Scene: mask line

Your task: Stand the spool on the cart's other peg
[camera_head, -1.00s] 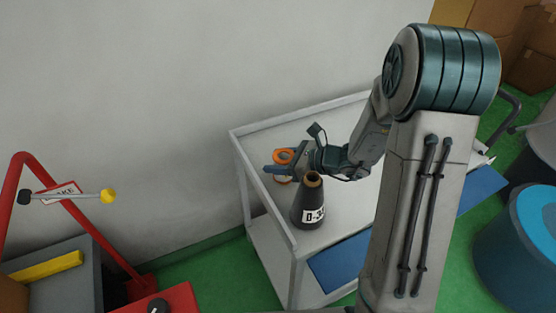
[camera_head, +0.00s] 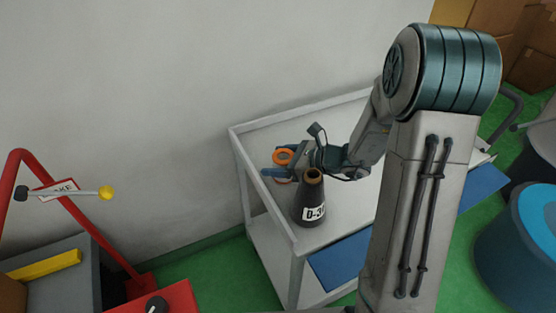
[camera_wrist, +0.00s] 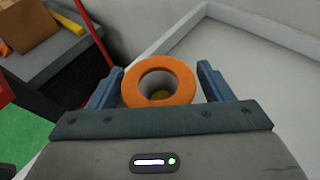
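The spool (camera_head: 283,156), with an orange ring-shaped top flange, stands upright near the far left corner of the cart (camera_head: 337,232). In the wrist view its flange (camera_wrist: 131,88) faces me, with a pale hollow centre and something yellowish down inside. My gripper (camera_head: 285,165) is low over the cart, with one blue finger across the spool's side in the head view. In the wrist view my gripper (camera_wrist: 160,72) has a finger on each side of the flange, with narrow gaps. It looks open. The pegs are not clearly visible.
A dark cone (camera_head: 309,206) with a label reading "D-3" and a partly hidden mark stands on the cart close to my gripper. A grey wall (camera_head: 150,100) is behind the cart. A red frame (camera_head: 85,225) and blue-topped drum (camera_head: 535,225) stand at either side.

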